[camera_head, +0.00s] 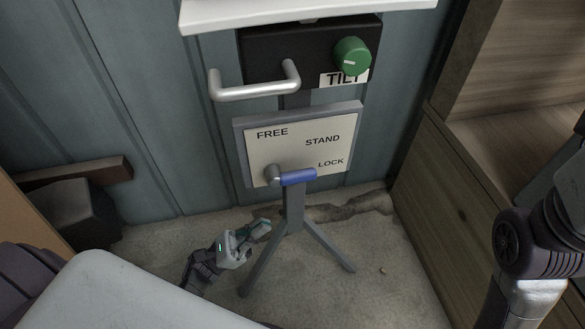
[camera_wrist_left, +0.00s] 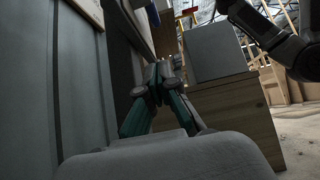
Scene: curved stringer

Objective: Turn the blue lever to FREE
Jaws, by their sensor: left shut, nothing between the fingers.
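The blue lever (camera_head: 298,176) points right from a grey pivot (camera_head: 272,175) on a pale panel (camera_head: 262,153) marked FREE, STAND and LOCK. The lever lies nearest the LOCK label (camera_head: 331,163); FREE (camera_head: 272,133) is at the panel's upper left. My left gripper (camera_head: 264,227) is below and left of the lever, near the stand's legs, apart from the lever. Its fingers are together and empty; they also show in the left wrist view (camera_wrist_left: 163,72). A small blue patch at the top of that view is too cropped to identify. My right gripper is not in view.
A tripod stand (camera_head: 294,212) holds the panel. Above it are a silver bar handle (camera_head: 255,91) and a green TILT knob (camera_head: 351,56) on a black box. A wooden cabinet (camera_head: 455,190) stands right, a dark block (camera_head: 82,212) left. The floor right of the stand is mostly clear.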

